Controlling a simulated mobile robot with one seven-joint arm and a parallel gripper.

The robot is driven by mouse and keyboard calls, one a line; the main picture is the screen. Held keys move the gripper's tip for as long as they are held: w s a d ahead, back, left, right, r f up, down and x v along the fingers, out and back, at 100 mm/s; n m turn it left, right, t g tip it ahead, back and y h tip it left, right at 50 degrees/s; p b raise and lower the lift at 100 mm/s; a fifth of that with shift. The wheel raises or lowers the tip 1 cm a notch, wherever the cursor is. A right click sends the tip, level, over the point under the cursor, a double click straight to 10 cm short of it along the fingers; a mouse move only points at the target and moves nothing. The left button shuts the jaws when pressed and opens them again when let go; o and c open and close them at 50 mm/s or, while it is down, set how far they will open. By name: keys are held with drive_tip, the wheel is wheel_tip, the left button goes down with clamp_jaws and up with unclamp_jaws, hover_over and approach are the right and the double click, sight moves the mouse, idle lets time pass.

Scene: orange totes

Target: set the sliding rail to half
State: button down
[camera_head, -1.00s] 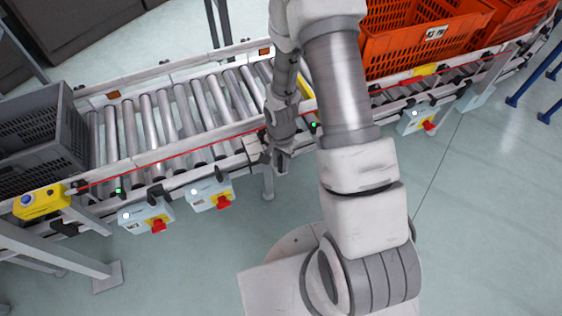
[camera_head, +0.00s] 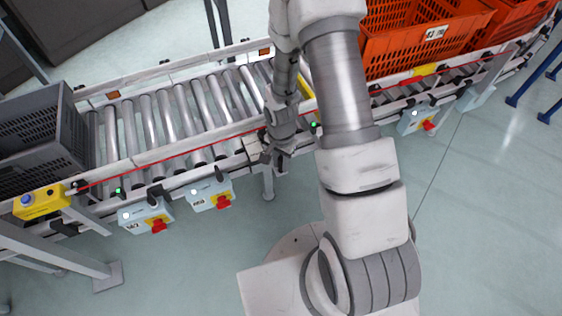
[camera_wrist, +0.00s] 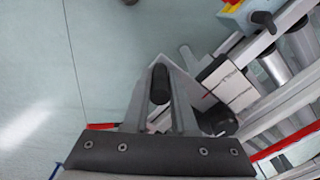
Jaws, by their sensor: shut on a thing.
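The sliding rail (camera_wrist: 226,82) shows in the wrist view as a pale block with dark marks on its face, fixed along the conveyor's side. In the head view the rail (camera_head: 254,145) is a small pale piece at the conveyor's front edge, partly hidden by my arm. My gripper (camera_wrist: 162,90) is shut on a dark rounded handle (camera_wrist: 160,80), which sits between its fingers beside the pale block. In the head view my gripper (camera_head: 277,157) is at the conveyor's front edge. The rail's exact setting cannot be read.
The roller conveyor (camera_head: 150,158) runs behind the gripper. A grey crate (camera_head: 75,140) stands at its left end, and orange totes (camera_head: 425,50) stand at the right. Control boxes with red switches (camera_head: 210,195) hang on the front side. The floor in front is clear.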

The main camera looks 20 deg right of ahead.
drive_tip(key=shift+w+a, duration=0.15)
drive_tip(key=shift+w, duration=1)
drive_tip(key=shift+w+a, duration=0.1)
drive_tip(key=shift+w, duration=1.05)
drive_tip(key=c, duration=0.7)
unclamp_jaws()
drive_tip(key=shift+c, duration=0.2)
drive_tip(key=shift+r, duration=0.15)
wheel_tip(320, 180, up, 17)
drive_tip(key=p, duration=0.4)
drive_tip(key=shift+r, duration=0.1)
